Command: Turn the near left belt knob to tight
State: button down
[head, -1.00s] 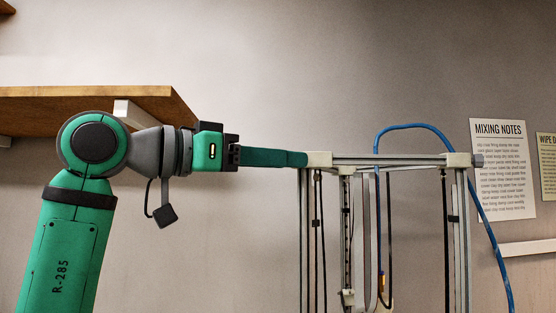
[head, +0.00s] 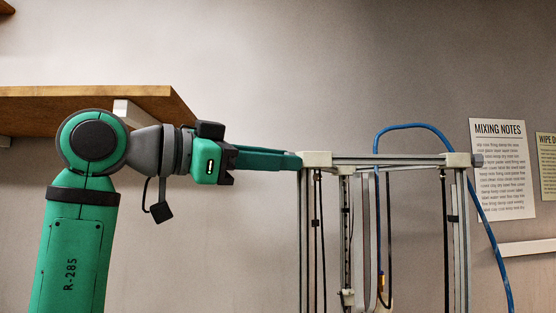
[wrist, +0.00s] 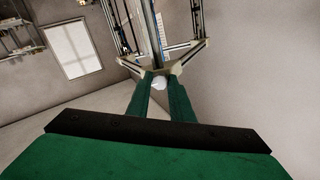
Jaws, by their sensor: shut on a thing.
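The delta printer frame (head: 385,161) stands right of centre in the head view, with pale corner brackets and upright rails. My gripper (head: 296,161) reaches in level from the left, its green fingertips at the near left corner bracket (head: 317,160). In the wrist view the small whitish belt knob (wrist: 159,83) sits between the two fingertips, and my gripper is shut on it. In the head view the fingers hide this knob. I see no marking that tells how tight it is.
Another knob (head: 478,160), grey, sticks out at the frame's right corner. A blue tube (head: 415,126) arches over the frame and down its right side. A wooden shelf (head: 90,98) is on the wall behind my arm. Paper notes (head: 503,165) hang at right.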

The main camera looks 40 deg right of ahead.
jog(key=m, duration=1.2)
jog(key=shift+m, duration=0.3)
dwell(0.4)
jog(key=c, duration=1.6)
grip_release()
jog(key=shift+o, duration=0.2)
jog(key=shift+a+r, duration=0.1)
jog(key=shift+a, duration=0.05)
jog(key=a, duration=1)
jog(key=shift+w+a, duration=0.3)
jog(key=shift+r, duration=0.1)
